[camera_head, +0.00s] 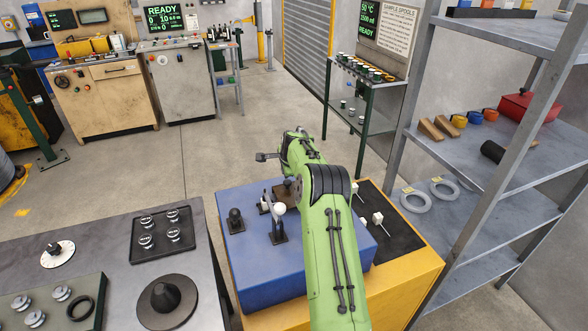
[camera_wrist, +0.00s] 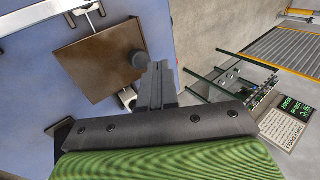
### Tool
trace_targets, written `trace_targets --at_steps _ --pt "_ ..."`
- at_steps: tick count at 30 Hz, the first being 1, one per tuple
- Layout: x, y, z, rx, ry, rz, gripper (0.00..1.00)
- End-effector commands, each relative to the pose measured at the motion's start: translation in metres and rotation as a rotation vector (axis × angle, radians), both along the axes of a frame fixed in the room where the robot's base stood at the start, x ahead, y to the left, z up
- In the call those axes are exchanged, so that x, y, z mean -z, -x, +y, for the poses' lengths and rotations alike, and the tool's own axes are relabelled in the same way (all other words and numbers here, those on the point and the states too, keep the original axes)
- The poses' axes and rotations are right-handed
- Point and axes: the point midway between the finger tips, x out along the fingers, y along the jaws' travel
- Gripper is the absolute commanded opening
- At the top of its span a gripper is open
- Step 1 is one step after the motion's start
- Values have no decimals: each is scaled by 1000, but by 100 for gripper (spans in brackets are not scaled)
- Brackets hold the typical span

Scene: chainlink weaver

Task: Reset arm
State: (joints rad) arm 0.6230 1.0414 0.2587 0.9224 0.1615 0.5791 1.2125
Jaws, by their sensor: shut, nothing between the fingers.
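My green arm reaches up and away from the bottom centre in the head view. My gripper (camera_head: 262,157) is at its far end, pointing left, raised above the far side of the blue panel (camera_head: 245,263). In the wrist view my gripper (camera_wrist: 160,72) has its dark fingers pressed together with nothing between them. The brown part (camera_head: 284,192) shows partly in the head view, half hidden by my arm.
The blue panel carries a black knob (camera_head: 236,217) and a white-topped lever (camera_head: 279,210). A workbench (camera_head: 105,230) with trays stands at left. A grey shelf (camera_head: 480,150) rises at right. Open floor (camera_head: 200,160) lies beyond the panel.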

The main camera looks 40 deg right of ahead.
Motion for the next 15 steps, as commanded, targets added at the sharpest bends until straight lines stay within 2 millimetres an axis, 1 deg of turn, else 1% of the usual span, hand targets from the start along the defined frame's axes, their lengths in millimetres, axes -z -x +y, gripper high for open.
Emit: trace_targets --at_steps 1,3,9,12,15 --pt "-10 8 2 1 2 -1 0" --pt "-27 19 7 1 2 -1 0" --pt "-69 46 19 2 2 -2 0" --pt "-82 53 22 2 1 0 0" --pt "-87 57 24 1 0 1 0"
